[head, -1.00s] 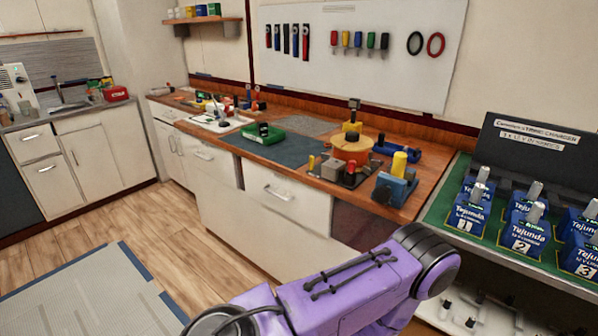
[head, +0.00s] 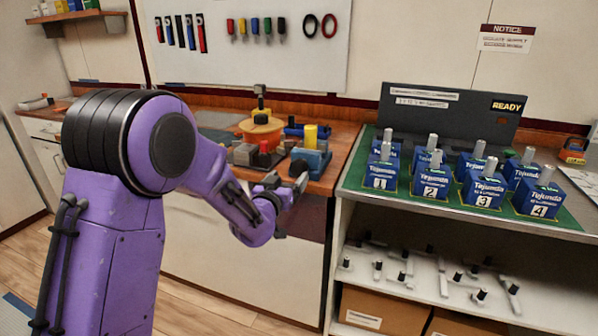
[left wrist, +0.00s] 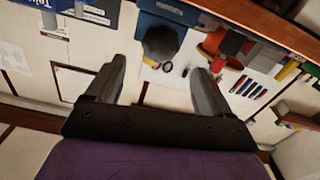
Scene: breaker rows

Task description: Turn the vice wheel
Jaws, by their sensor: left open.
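The blue vice (head: 312,158) stands at the right front edge of the wooden bench, with a yellow cylinder (head: 310,136) on it. In the left wrist view, a dark round knob, apparently the vice wheel (left wrist: 161,42), sits in front of the blue vice body (left wrist: 172,11). My left gripper (head: 289,184) is in front of and slightly below the vice, open and empty. In the left wrist view, its two fingers (left wrist: 160,68) are spread, with the wheel just beyond and between their tips. In the head view the wheel is hard to make out behind the gripper. My right gripper is not in view.
A round orange piece (head: 262,130) and small blocks stand left of the vice.

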